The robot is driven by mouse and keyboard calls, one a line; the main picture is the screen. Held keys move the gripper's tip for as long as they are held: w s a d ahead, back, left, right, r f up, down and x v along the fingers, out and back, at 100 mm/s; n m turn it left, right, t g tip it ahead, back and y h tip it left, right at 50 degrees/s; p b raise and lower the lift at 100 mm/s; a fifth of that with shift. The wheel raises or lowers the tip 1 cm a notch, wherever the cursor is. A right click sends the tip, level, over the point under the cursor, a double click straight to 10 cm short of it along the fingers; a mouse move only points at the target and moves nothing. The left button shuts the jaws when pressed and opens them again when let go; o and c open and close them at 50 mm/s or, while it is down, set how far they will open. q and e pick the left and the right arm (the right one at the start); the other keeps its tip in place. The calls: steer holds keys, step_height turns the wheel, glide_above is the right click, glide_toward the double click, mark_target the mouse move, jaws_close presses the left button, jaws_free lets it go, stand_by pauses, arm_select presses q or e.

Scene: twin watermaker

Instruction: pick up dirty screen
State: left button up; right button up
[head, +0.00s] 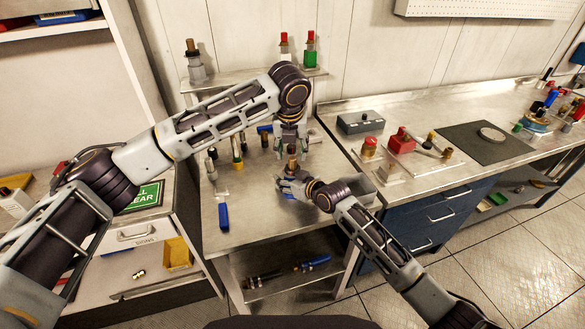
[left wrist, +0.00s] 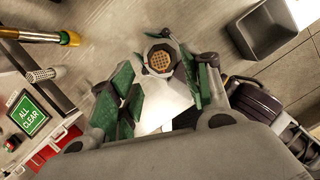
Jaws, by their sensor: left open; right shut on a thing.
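The dirty screen shows in the left wrist view as a round tan mesh end (left wrist: 160,62) set in a grey ring. In the head view a small brown piece (head: 292,151) stands between my two grippers. My left gripper (head: 291,150) points down from above it. In the left wrist view the green-padded fingers of my left gripper (left wrist: 160,85) are spread, with the mesh end between them near the tips; contact is not clear. My right gripper (head: 290,186) is low over the steel table, shut on the grey body around the screen, which is mostly hidden.
A pale mesh cylinder (left wrist: 40,75) stands on the steel table (head: 262,222). A grey open bin (head: 355,185) sits at the right edge. A raised shelf (head: 225,82) stands behind.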

mark_target(292, 158)
arm_select(q)
steer(key=shift+x, duration=2.6)
steer(key=c, duration=0.9)
steer(key=shift+r, duration=0.2)
steer(key=shift+c, duration=0.2)
step_height(292, 158, up, 10)
steer(key=shift+f, duration=0.15)
